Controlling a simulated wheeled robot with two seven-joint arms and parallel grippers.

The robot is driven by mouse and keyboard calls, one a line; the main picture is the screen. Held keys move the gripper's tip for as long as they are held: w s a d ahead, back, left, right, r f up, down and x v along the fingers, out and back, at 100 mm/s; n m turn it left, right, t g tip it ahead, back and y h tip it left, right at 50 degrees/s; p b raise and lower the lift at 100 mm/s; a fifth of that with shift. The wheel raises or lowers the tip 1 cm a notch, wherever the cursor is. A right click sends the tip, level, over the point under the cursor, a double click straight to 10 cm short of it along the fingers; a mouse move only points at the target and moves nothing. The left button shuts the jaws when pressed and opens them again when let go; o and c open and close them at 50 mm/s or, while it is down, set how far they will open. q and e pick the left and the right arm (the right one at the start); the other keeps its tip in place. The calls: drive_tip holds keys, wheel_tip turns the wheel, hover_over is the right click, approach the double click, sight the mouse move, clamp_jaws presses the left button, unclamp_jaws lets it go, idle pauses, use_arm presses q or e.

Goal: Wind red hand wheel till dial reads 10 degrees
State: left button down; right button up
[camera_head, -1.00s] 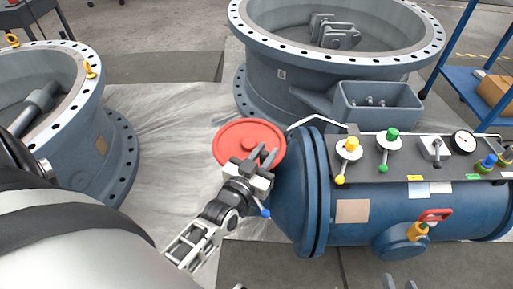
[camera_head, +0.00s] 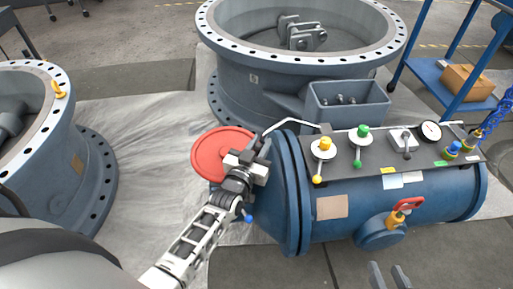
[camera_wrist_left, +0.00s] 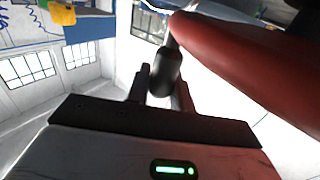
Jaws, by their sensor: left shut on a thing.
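The red hand wheel (camera_head: 214,152) is at the left end of the blue cylinder, left of centre in the head view. My left gripper (camera_head: 258,148) is at the wheel's right edge. In the left wrist view its fingers are shut on the dark handle (camera_wrist_left: 165,76) of the wheel, with the red rim (camera_wrist_left: 245,65) close on the right. My right gripper (camera_head: 389,277) shows only its two fingertips at the bottom edge, apart and empty. A round white gauge (camera_head: 430,131) is on the panel; its reading is too small to tell.
Large grey flanged valve bodies stand at the back (camera_head: 285,85) and left (camera_head: 62,160). A blue cart (camera_head: 440,68) is at the right.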

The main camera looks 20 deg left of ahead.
use_arm(q)
drive_tip(key=shift+w, duration=0.4)
use_arm(e)
drive_tip(key=shift+w+r, duration=0.15)
drive_tip(key=shift+r, duration=0.05)
use_arm(q)
drive_tip(key=shift+a, duration=0.1)
drive_tip(key=c, duration=1.3)
unclamp_jaws()
drive_tip(key=shift+o, duration=0.2)
use_arm(e)
drive_tip(key=shift+s+f, duration=0.1)
drive_tip(key=shift+s, duration=0.1)
